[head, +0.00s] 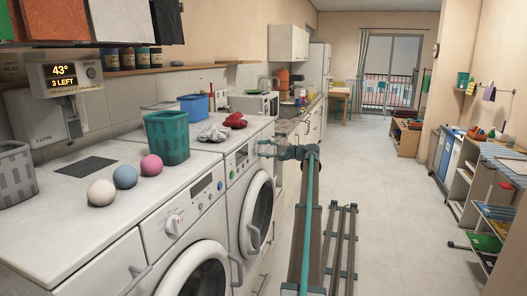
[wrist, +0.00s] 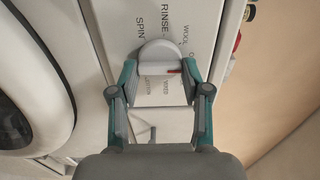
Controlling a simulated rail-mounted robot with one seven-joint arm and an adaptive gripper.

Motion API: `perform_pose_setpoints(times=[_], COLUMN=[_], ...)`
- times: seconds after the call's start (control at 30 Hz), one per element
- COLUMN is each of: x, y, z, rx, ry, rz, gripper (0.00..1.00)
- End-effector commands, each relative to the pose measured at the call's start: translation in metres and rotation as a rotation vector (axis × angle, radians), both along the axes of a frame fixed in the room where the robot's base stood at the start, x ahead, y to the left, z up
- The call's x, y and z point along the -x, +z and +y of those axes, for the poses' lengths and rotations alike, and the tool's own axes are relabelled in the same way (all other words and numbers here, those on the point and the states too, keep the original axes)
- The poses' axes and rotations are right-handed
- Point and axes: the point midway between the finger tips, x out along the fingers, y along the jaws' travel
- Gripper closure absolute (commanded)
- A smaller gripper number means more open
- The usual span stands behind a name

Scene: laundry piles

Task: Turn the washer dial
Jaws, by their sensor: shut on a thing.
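The washer dial (wrist: 160,52) is a round, pale grey knob with a raised grip bar and a red mark at the bar's right end. It sits on a white panel, with SPIN, RINSE and WOOL printed around it. My gripper (wrist: 160,70) is shut on the dial, one teal-edged finger on each side of the bar. In the head view my gripper (head: 268,149) reaches the front panel of the farther washer (head: 240,162) near its right end. The held dial is hard to make out there.
A nearer washer (head: 183,213) has its own dial (head: 173,224). A teal basket (head: 167,137), a blue tub (head: 194,104), several coloured balls and crumpled cloths lie on the worktop. A round door (wrist: 22,110) is left of the panel in the wrist view. The floor (head: 385,190) to the right is mostly clear.

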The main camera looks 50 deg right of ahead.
Motion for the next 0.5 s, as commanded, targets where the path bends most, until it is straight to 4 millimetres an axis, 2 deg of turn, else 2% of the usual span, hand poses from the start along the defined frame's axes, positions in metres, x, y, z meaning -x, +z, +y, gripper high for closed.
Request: perform_pose_setpoints(times=[0.13,0.17,0.3,0.5], x=[0.0,0.0,0.0,0.0], y=[0.0,-0.0001,-0.0001,-0.0001], z=[0.0001,0.0001,0.0001,0.0001], rx=[-0.001,-0.001,-0.001,-0.002], ry=[0.0,0.0,0.0,0.0], rz=[0.001,0.001,0.0,0.001], gripper=[0.88,0.49,0.28,0.28])
